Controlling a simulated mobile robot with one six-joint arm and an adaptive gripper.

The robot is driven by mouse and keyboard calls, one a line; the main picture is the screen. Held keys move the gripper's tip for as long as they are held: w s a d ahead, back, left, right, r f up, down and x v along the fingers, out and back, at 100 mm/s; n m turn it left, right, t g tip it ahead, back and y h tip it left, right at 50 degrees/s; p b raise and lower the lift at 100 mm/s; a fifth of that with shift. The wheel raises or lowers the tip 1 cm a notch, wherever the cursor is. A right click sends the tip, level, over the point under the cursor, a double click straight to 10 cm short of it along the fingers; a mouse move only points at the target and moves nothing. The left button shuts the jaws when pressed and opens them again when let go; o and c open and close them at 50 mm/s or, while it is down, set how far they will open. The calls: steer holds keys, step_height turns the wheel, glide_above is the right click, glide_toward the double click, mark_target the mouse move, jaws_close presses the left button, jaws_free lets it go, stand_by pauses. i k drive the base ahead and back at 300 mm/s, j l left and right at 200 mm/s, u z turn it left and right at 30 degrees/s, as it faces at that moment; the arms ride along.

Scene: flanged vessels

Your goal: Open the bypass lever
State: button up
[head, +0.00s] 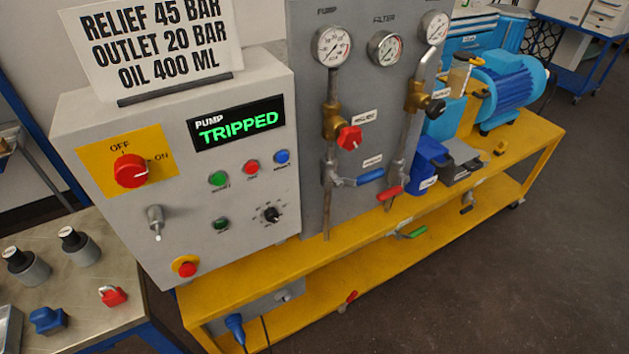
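A blue lever handle (371,176) sits on a valve low on the grey panel, below a small white label (372,161) too small to read surely. The blue lever lies roughly sideways, pointing right from its valve body. A red lever handle (390,193) is just to its right and lower, on another pipe. A green lever handle (412,233) shows under the yellow bench's edge. I cannot tell surely from the labels which one is the bypass lever. My gripper is not in view.
The grey control box (240,180) stands left, its display (238,124) reading PUMP TRIPPED. A red knob (349,137) projects above the blue lever. A blue box (428,165) and blue motor (508,85) stand right on the yellow bench (240,269). Floor at right is clear.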

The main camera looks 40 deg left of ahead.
mark_target(376, 173)
steer(key=u, duration=1.4)
steer(key=i+j+z, duration=0.1)
steer(key=i, duration=0.25)
steer(key=i+j+z, duration=0.1)
steer(key=i, duration=0.3)
steer(key=j, duration=0.05)
